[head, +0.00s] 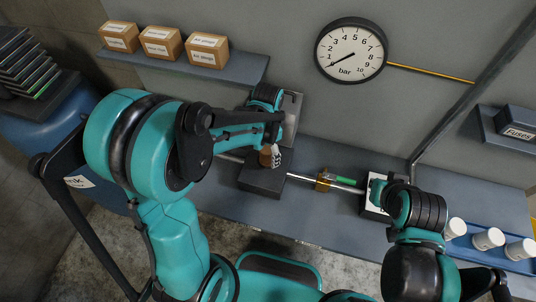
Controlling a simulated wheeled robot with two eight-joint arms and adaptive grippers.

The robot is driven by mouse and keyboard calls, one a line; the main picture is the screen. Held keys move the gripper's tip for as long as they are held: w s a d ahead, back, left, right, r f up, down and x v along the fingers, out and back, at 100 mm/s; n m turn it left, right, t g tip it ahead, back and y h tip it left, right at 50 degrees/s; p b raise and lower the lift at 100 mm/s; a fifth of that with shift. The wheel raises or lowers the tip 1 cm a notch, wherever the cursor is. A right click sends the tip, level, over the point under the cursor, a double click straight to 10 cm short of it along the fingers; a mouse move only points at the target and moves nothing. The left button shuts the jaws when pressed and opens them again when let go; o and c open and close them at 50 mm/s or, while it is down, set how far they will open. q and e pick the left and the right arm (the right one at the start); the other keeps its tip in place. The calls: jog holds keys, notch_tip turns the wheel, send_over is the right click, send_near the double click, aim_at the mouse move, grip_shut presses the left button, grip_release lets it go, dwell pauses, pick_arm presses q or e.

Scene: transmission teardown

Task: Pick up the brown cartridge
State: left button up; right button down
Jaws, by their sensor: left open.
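The brown cartridge (265,158) stands on a dark block (262,180) on the grey bench, with its top partly hidden by my left gripper. My left gripper (271,148) is open and points down at the cartridge, its fingers around or just above it; I cannot tell whether they touch. A black and white striped patch shows at the cartridge's right side. My right arm is at the lower right, with its gripper end (379,190) near a white-fronted box (373,208); its fingers are too hidden to read.
A steel shaft with a brass collar (324,180) and a green part (345,180) lies right of the block. White cups (488,238) stand at the right in a blue tray. Cardboard boxes (162,42) sit on a shelf (225,66) above. A gauge (350,51) hangs on the wall.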

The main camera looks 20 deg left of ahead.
pick_arm(q)
jog(key=shift+f, duration=0.4)
jog(key=c, duration=1.3)
